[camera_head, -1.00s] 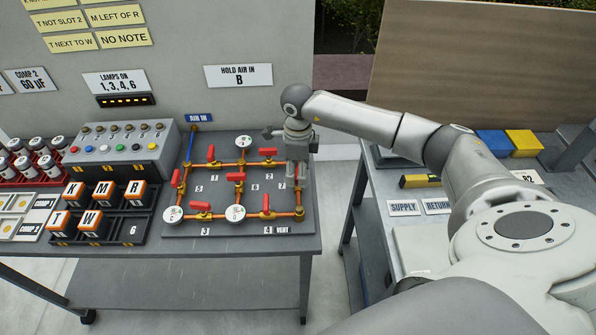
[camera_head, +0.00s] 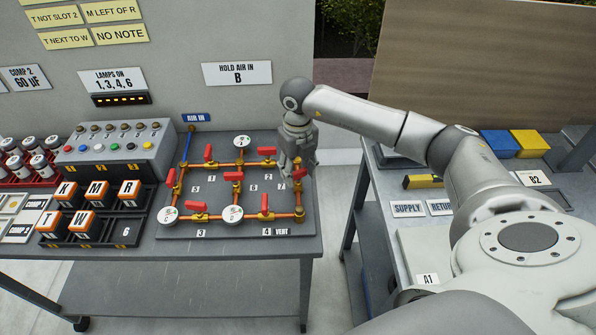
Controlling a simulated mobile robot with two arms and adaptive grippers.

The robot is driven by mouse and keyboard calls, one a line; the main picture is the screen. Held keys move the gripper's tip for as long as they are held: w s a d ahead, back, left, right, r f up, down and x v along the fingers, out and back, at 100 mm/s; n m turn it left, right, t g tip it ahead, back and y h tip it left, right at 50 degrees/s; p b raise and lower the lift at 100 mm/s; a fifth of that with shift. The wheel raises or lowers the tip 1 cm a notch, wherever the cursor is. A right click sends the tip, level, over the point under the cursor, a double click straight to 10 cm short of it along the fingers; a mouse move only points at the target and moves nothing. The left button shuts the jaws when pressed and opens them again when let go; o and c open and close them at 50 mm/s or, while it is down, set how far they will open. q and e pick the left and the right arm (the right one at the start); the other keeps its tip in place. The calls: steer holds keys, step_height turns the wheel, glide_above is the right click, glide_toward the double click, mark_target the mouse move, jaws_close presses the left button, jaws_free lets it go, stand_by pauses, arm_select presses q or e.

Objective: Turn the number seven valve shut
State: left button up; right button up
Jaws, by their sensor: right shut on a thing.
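The number seven valve (camera_head: 299,174) is on the right side of the pipe panel (camera_head: 240,147), beside the white 7 label. Part of its red handle shows just below and right of my right gripper (camera_head: 293,170). My right gripper points down over this valve and is shut on its handle. The fingertips are small and partly hidden, so the exact grip and the handle's full angle cannot be made out. My left gripper is not in view.
Other red-handled valves sit close by, one at the upper right (camera_head: 266,151) and one at the lower right (camera_head: 264,204). Round gauges (camera_head: 232,214) stand on the copper pipes. A lamp box (camera_head: 115,152) and lettered blocks (camera_head: 97,207) are to the left. A gap separates the right table (camera_head: 380,205).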

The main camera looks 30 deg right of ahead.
mark_target(298, 171)
steer(key=m, duration=0.4)
steer(key=shift+m+b, duration=0.3)
steer(key=shift+b, duration=0.05)
steer(key=shift+r, duration=0.1)
stand_by(0.3)
steer(key=o, duration=1)
step_height(298, 171, up, 12)
steer(key=shift+f, duration=0.1)
stand_by(0.4)
